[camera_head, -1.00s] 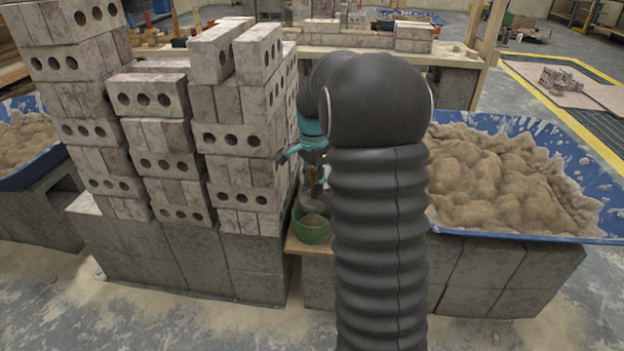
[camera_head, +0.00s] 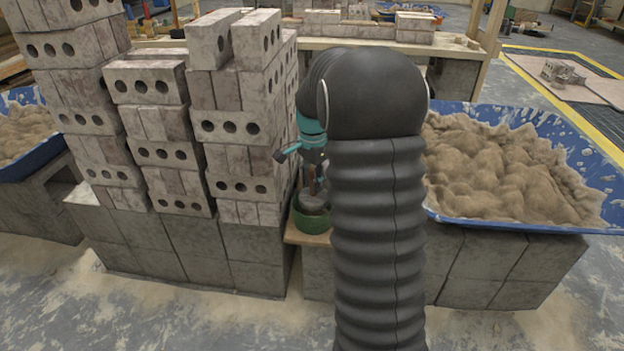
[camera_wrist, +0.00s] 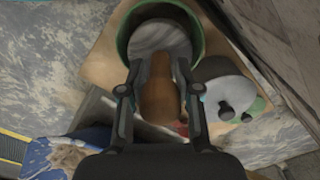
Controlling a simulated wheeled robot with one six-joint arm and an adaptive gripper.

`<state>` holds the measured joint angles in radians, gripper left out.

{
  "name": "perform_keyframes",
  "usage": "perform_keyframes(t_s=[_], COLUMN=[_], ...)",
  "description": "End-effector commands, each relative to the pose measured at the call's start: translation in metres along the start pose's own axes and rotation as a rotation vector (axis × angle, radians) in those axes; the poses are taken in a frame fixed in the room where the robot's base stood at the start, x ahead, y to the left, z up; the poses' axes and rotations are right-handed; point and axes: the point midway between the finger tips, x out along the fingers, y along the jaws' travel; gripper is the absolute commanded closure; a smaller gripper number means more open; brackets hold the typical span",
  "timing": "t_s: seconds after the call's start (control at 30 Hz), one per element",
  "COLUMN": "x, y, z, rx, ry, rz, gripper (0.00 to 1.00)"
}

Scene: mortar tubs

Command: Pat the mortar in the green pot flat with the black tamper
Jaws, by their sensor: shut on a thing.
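The green pot (camera_head: 311,223) stands on a small wooden board between the brick stack and the right mortar tub. The tamper, with a grey round head (camera_head: 313,201) and a brown handle (camera_wrist: 160,98), is upright at the pot. In the wrist view its head (camera_wrist: 160,42) lies within the round rim of the green pot (camera_wrist: 125,38). My gripper (camera_wrist: 160,78) is shut on the handle, a finger on each side. The mortar in the pot is hidden under the head. Whether the head touches it I cannot tell. My arm hides part of the head view.
Tall stacks of holed bricks (camera_head: 240,130) stand close on the left. A blue tub (camera_head: 590,205) of mortar is on the right. In the wrist view a grey round object with dark knobs (camera_wrist: 222,85) sits right beside the handle.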

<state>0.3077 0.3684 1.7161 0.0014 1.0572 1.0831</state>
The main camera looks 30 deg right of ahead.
Motion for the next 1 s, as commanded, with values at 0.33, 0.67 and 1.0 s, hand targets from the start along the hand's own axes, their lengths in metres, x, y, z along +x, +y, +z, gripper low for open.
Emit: perform_keyframes(t_s=[0.33,0.67,1.0], x=[0.018,0.033,0.049], y=[0.000,0.000,0.000], z=[0.000,0.000,0.000], rx=[0.000,0.000,0.000], ry=[0.000,0.000,0.000], rz=[0.000,0.000,0.000], gripper=[0.95,0.95,0.95])
